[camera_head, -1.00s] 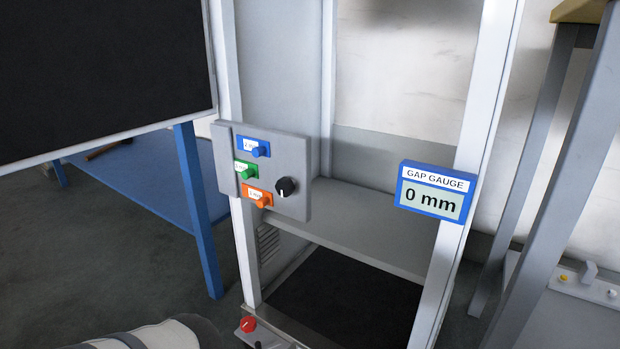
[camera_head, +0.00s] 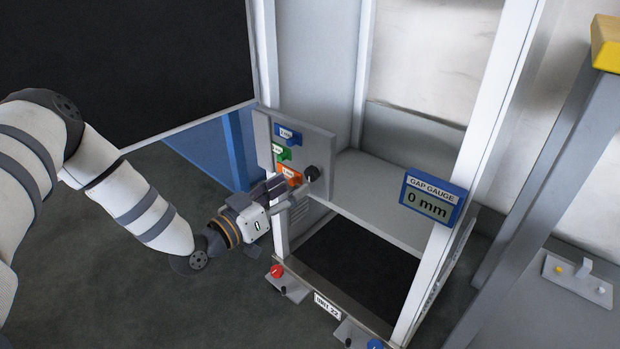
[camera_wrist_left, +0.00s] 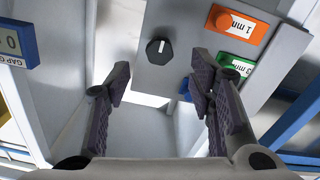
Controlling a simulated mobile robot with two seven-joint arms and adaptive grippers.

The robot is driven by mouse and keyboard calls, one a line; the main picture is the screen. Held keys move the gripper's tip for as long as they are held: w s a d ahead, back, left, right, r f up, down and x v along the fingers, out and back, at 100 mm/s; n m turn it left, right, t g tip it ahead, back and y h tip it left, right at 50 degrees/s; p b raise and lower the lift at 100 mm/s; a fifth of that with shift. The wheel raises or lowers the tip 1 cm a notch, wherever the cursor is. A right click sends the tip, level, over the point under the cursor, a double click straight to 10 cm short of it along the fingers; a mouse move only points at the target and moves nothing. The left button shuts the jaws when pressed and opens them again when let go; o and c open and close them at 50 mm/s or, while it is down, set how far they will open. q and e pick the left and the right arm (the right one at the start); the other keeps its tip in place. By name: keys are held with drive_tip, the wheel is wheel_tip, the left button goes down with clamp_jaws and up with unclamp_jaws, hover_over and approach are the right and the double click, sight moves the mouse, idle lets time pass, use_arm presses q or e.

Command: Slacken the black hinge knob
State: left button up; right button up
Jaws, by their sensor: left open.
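A round black knob (camera_head: 312,173) with a pale pointer line sits on the grey panel (camera_head: 323,150) of the frame. In the left wrist view the knob (camera_wrist_left: 159,50) lies ahead of the open jaws, its line upright. My left gripper (camera_head: 297,188) is open and empty, just in front of the panel's lower part, its fingers partly over the orange tag. In the left wrist view the gripper (camera_wrist_left: 163,85) has one finger on each side, apart from the knob. A smaller black knob (camera_head: 283,290) is low at the frame's base. My right gripper is out of view.
Blue, green and orange tags (camera_head: 288,134) with pegs are left of the knob. A gauge (camera_head: 432,200) on the right post reads 0 mm. A red knob (camera_head: 277,271) is at the base. A large dark panel (camera_head: 120,70) hangs upper left.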

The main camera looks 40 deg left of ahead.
sight(309, 176)
use_arm(q)
drive_tip(key=w, duration=0.2)
drive_tip(key=w+b, duration=0.1)
drive_tip(key=w, duration=0.3)
drive_tip(key=shift+w+d+f+b, duration=0.2)
drive_tip(key=shift+w+d+b, duration=0.1)
drive_tip(key=shift+b, duration=0.05)
drive_tip(key=shift+w+r, duration=0.15)
drive_tip(key=shift+w, duration=0.1)
drive_tip(key=shift+c, duration=0.6)
clamp_jaws()
